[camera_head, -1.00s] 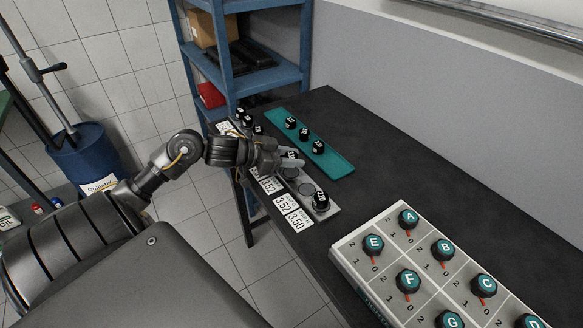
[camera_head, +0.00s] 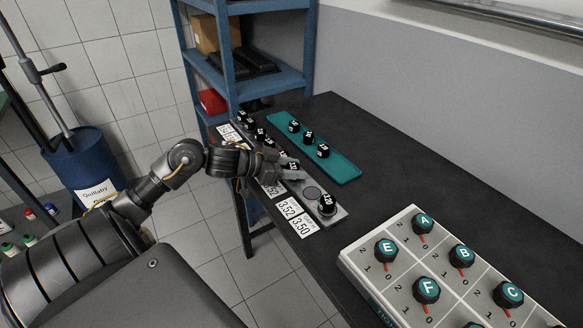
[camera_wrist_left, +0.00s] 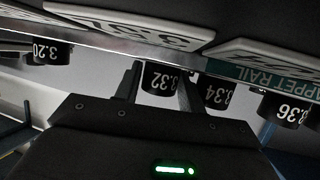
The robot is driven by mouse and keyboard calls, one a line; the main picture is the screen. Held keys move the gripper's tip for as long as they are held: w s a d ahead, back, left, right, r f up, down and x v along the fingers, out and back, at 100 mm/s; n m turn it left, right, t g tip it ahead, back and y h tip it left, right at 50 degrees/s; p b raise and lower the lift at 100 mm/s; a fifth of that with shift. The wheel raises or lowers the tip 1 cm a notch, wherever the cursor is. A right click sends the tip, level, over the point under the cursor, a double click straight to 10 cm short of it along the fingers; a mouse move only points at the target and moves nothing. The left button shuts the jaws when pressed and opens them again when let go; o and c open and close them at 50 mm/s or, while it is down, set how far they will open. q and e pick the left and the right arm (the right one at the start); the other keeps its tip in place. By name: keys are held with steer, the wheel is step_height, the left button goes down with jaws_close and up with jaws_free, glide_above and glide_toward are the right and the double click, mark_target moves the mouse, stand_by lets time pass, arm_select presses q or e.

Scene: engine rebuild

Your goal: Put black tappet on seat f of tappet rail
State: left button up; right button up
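The grey tappet rail (camera_head: 338,213) lies along the near edge of the dark table, with several black tappets standing on it. My left gripper (camera_head: 289,165) is at the rail with its fingers on both sides of the black tappet marked 3.32 (camera_head: 294,166). In the left wrist view the same black tappet (camera_wrist_left: 160,77) is between the fingers (camera_wrist_left: 160,85), with no clear gap. It is upright at the rail; I cannot tell if it touches the seat. The tappet marked 3.20 (camera_head: 327,203) stands at the near end, beyond one empty seat (camera_head: 311,193). My right gripper is not in view.
A teal tray (camera_head: 344,171) with 3 black tappets lies behind the rail. White number cards (camera_head: 302,226) line its front. A grey box with lettered knobs (camera_head: 408,217) stands at the right. Blue shelves (camera_head: 265,71) are at the back. Table right of the teal tray is clear.

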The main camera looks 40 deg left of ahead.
arm_select(q)
steer(key=shift+f, duration=0.35)
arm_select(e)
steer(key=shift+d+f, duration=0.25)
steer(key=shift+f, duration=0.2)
arm_select(q)
steer(key=shift+r, duration=0.1)
steer(key=v, duration=1.2)
steer(key=shift+r, duration=0.1)
steer(key=shift+d, duration=0.1)
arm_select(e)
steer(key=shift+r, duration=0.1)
